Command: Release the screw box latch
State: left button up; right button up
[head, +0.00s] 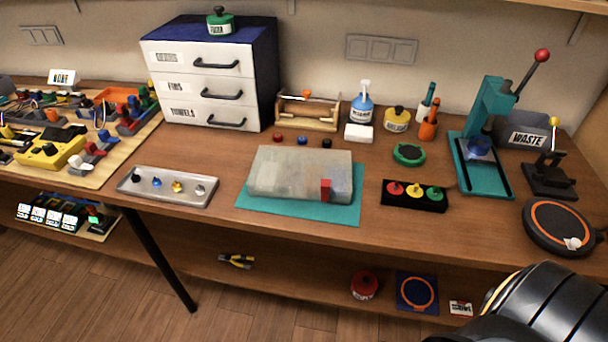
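A grey, mottled flat box (290,172), which looks like the screw box, lies on a teal mat (345,213) in the middle of the workbench. Its lid looks shut and its inside is hidden. A small red latch (325,189) stands upright on its front face, right of the middle. Neither gripper shows in the head view. Only a dark, rounded part of my own arm shows at the bottom right, well apart from the box.
A metal tray with coloured knobs (168,185) lies left of the mat, and a black three-button block (414,195) lies to its right. A teal press (482,150) stands further right. Red, blue and black caps (302,139) lie behind the box. The bench front before the mat is clear.

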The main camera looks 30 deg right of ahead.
aim_at(326, 184)
jog(key=i+j+z, duration=0.1)
jog(key=z, duration=0.35)
jog(key=i+j+z, duration=0.15)
jog(key=z, duration=0.35)
jog(key=j+z, duration=0.25)
jog(key=z, duration=0.2)
jog(key=i, duration=0.05)
